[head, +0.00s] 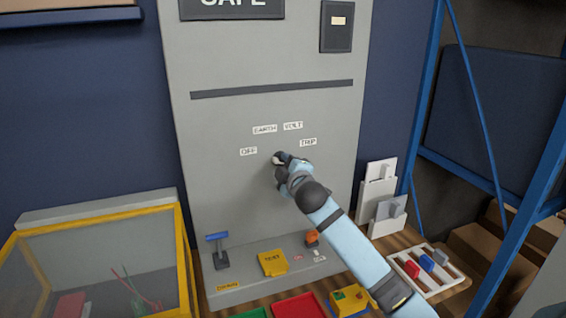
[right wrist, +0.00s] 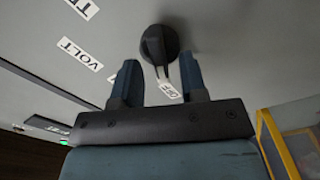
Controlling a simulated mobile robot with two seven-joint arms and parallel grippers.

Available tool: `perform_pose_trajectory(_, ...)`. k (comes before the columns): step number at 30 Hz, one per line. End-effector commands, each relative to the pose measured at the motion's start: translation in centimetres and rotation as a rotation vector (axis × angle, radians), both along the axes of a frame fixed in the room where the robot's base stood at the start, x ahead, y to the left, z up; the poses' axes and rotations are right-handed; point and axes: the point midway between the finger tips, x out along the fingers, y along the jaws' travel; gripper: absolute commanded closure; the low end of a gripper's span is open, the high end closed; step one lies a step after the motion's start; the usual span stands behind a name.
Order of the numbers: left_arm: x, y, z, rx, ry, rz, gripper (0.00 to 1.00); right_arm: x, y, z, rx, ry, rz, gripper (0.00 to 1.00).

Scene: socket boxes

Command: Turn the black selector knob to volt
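The black selector knob (right wrist: 160,42) sits on the grey panel in the right wrist view, just beyond my fingertips. Its pointer is aimed toward the OFF label (right wrist: 170,91). In the head view the labels OFF (head: 249,151), EARTH (head: 265,129), VOLT (head: 293,125) and TRIP (head: 308,142) form an arc above my right gripper (head: 283,161), which mostly hides the knob. My right gripper's fingers (right wrist: 160,82) are apart and empty, facing the knob. My left gripper is not in view.
A yellow-framed case (head: 185,262) stands at left, a white rack (head: 432,282) at right. The panel around the labels is clear.

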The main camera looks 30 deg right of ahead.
Motion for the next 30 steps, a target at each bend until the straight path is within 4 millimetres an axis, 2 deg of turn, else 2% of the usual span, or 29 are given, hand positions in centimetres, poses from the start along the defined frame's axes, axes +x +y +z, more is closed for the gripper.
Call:
perform_pose_trajectory(6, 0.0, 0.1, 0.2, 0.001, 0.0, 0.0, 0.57, 1.7, -0.4, 0.0, 0.0, 0.0, 0.001, 0.61)
perform_pose_trajectory(14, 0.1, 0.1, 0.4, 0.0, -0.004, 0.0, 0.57, 1.8, -0.4, 0.0, 0.0, 0.0, 0.001, 0.61)
perform_pose_trajectory(15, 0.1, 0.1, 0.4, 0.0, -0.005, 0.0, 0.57, 1.8, -0.4, 0.0, 0.0, 0.0, 0.001, 0.63)
perform_pose_trajectory(20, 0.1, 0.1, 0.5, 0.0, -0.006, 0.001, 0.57, 1.8, -0.4, 0.0, 0.0, 0.0, 0.001, 1.0)
perform_pose_trajectory(30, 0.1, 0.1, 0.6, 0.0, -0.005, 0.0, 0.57, 1.8, -0.4, 0.0, 0.025, -0.005, 0.0, 1.0)
